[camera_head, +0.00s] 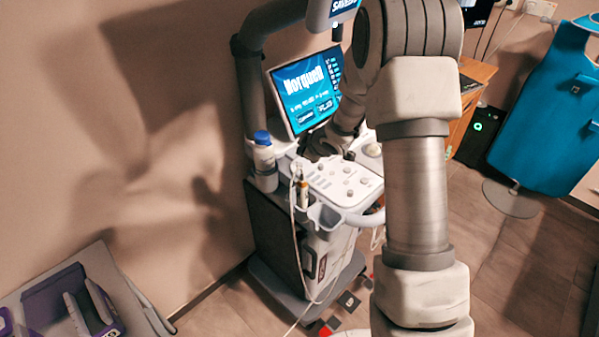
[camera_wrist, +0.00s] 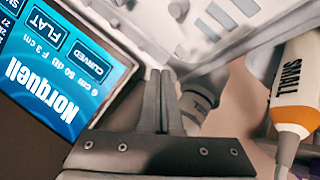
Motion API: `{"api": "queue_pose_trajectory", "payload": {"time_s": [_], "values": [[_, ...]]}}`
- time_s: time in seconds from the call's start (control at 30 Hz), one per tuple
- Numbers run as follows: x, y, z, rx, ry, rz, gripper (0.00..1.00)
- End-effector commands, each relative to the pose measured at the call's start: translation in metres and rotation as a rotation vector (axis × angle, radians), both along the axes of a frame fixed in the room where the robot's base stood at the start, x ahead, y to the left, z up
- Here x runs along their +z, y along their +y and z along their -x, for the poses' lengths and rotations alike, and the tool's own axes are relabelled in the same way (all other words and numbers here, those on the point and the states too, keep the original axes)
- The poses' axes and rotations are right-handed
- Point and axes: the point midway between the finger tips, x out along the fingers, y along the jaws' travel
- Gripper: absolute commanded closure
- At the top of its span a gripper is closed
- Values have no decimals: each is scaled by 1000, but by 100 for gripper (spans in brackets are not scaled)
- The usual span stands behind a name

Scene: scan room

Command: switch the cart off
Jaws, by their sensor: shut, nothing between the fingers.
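The cart is a medical scanner trolley whose control panel (camera_head: 345,183) is white with several grey knobs. Its screen (camera_head: 306,91) is lit blue with "Norquell" text. In the wrist view the lit screen (camera_wrist: 52,62) fills the upper left and shows "FLAT" and "CURVED" boxes. My gripper (camera_head: 312,153) is over the back of the panel, below the screen, partly hidden by my arm. In the wrist view my gripper (camera_wrist: 163,76) has its fingers together and empty. Whether the fingertips touch the cart cannot be told. No power switch can be made out.
A blue-capped bottle (camera_head: 264,163) stands at the panel's left. A probe (camera_head: 302,190) with an orange band hangs at the front left; its "SMALL" label shows in the wrist view (camera_wrist: 294,90).

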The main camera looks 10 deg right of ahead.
Motion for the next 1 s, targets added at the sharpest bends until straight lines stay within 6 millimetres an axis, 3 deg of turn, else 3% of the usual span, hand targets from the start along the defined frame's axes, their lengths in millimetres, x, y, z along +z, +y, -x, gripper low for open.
{"api": "queue_pose_trajectory", "payload": {"time_s": [0.03,0.2,1.0], "values": [[-11,0,0,0,0,0,100],[-19,0,0,1,-1,-1,100],[-19,0,0,1,-1,-1,100]]}}
